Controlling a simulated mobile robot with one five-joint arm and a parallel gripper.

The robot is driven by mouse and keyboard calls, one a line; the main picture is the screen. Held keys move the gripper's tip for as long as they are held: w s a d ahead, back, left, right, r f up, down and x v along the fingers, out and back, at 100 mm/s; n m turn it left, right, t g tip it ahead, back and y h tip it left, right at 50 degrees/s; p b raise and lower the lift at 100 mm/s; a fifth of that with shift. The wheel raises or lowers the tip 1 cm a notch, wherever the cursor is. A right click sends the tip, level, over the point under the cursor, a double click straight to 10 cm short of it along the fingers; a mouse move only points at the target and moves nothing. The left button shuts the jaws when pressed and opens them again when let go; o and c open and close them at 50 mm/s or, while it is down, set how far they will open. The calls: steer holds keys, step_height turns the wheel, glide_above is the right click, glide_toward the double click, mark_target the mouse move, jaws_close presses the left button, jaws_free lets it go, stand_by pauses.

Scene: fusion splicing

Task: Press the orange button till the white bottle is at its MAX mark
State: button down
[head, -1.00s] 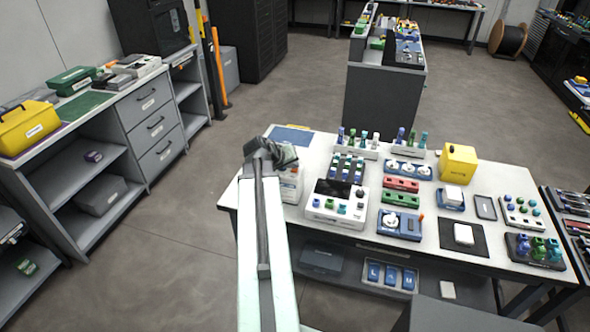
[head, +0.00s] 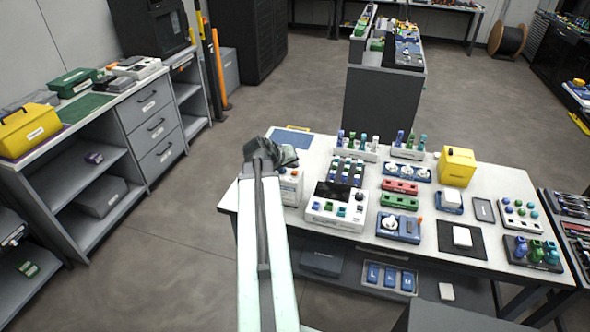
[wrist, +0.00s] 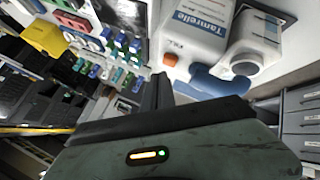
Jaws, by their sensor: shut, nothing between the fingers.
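No MAX mark or liquid level can be made out. My gripper (wrist: 157,82) is shut and empty, its fingertips close below the button; touching cannot be told. In the head view my gripper (head: 272,153) partly hides the dispenser (head: 291,188) at the table's left end.
On the white table (head: 315,243), a white console (head: 338,207) stands just right of the dispenser. Further right are coloured racks, a yellow box (head: 457,166) and small trays. A grey shelf unit (head: 150,120) stands left. Bare floor lies between it and the table.

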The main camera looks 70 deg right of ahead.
mark_target(293, 173)
step_height(293, 173, up, 5)
steer(key=p, duration=0.5)
steer(key=shift+r, duration=0.1)
stand_by(0.7)
